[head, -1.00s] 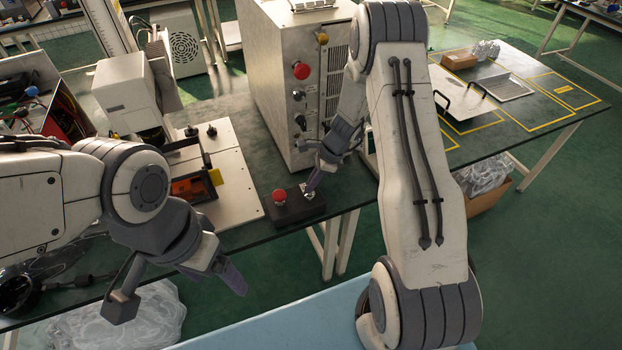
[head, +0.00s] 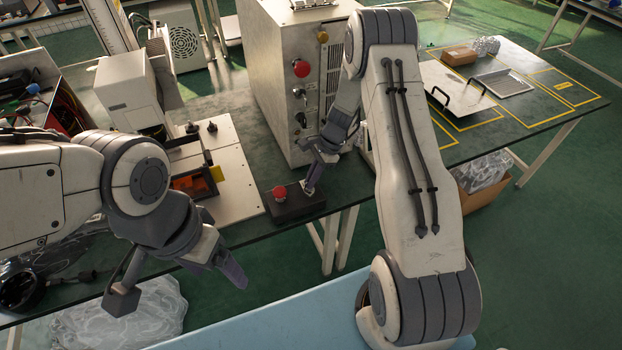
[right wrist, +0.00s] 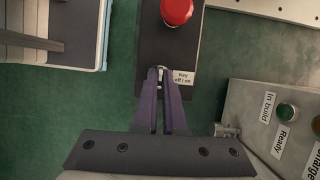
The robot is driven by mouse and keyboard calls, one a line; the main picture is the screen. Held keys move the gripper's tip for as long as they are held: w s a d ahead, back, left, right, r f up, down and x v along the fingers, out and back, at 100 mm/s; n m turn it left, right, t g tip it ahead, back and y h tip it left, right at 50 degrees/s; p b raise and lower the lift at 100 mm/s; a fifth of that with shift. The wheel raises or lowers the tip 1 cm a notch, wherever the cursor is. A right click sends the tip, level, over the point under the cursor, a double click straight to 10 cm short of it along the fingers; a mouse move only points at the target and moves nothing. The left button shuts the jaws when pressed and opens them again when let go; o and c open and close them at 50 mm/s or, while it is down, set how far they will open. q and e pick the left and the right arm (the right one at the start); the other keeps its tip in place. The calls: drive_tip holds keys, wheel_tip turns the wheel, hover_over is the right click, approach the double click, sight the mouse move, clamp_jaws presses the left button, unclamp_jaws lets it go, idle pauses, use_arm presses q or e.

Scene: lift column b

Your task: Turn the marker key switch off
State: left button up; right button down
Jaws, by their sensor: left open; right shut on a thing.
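A dark control box (head: 292,208) with a red mushroom button (head: 279,192) sits at the front edge of the bench. In the right wrist view the red button (right wrist: 177,11) is at the top, and a white label reading "Key off / on" (right wrist: 183,77) is below it. The small metallic key (right wrist: 160,72) shows between my right gripper's purple fingertips (right wrist: 160,82), which are shut on it beside the label. Most of the key is hidden, so its setting is unclear. In the head view my right gripper (head: 309,187) is at the box's right end. My left gripper (head: 225,270) is open and empty in front of the bench.
A tall cabinet (head: 270,85) with buttons stands just behind the box. A machine on a pale base plate (head: 232,180) stands to its left. A bench (head: 520,110) with yellow outlines and a tray is at right.

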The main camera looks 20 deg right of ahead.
drive_tip(key=c, duration=1)
unclamp_jaws()
drive_tip(key=shift+r, duration=0.1)
drive_tip(key=b+v, duration=0.1)
drive_tip(key=v, duration=0.9)
drive_tip(key=shift+r+b, duration=0.2)
drive_tip(key=shift+b, duration=0.15)
